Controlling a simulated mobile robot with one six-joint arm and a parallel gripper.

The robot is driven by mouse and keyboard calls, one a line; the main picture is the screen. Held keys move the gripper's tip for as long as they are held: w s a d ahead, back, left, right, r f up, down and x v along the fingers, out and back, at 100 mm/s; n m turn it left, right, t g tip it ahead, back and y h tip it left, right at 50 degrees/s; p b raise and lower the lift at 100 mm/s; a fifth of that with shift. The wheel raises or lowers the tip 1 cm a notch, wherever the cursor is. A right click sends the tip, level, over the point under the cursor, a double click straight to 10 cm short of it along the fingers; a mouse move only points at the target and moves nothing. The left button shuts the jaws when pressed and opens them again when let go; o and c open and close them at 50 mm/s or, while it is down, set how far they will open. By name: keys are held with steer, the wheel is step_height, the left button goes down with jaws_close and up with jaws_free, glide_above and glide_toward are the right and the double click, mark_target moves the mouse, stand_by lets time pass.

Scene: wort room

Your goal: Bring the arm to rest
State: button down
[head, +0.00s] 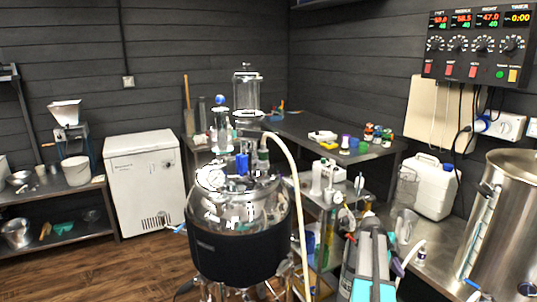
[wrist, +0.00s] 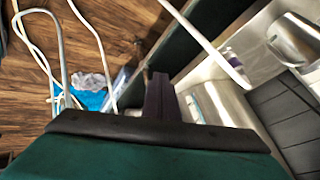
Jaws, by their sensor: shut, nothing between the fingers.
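My gripper (wrist: 159,80) shows in the wrist view as dark purple fingers close together in front of its teal body. The fingers are shut with nothing between them. In the head view my grey and teal arm (head: 372,262) rises from the bottom edge, right of centre, in front of the steel counter. I cannot clearly make out the fingertips in the head view. In the wrist view the fingers point past a dark shelf edge, with wooden floor to the left and steel surfaces to the right.
A steel kettle with a black band (head: 242,245) and a pale hose (head: 297,190) stand left of my arm. A large steel pot (head: 512,215) and a white canister (head: 433,187) are on the right counter. Hoses (wrist: 97,40) cross the wrist view. Open floor (head: 90,262) lies left.

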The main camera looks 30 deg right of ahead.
steer(key=w+a+f+n+p, duration=0.1)
steer(key=w+a+f+n, duration=0.1)
steer(key=w+a+f, duration=0.45)
steer(key=w+a+f+n, duration=0.1)
steer(key=a+f, duration=0.3)
steer(key=a, duration=0.6)
steer(key=s+a+f+n+y+p, duration=0.1)
steer(key=a+f+n, duration=0.3)
steer(key=a, duration=0.6)
steer(key=a+f+n+y, duration=0.1)
steer(key=a+f, duration=0.6)
steer(key=a, duration=0.2)
steer(key=s+a+f+n+g+y+p, duration=0.1)
steer(key=s+a+f+n, duration=0.3)
steer(key=s+a+n, duration=0.7)
steer(key=s+a+f+n+g+y+p, duration=0.1)
steer(key=s+a+f+n+y, duration=0.2)
steer(key=s+a+n, duration=0.8)
steer(key=a+f+n, duration=0.1)
steer(key=a, duration=0.5)
steer(key=shift+s+a+f, duration=0.15)
steer(key=shift+s, duration=0.25)
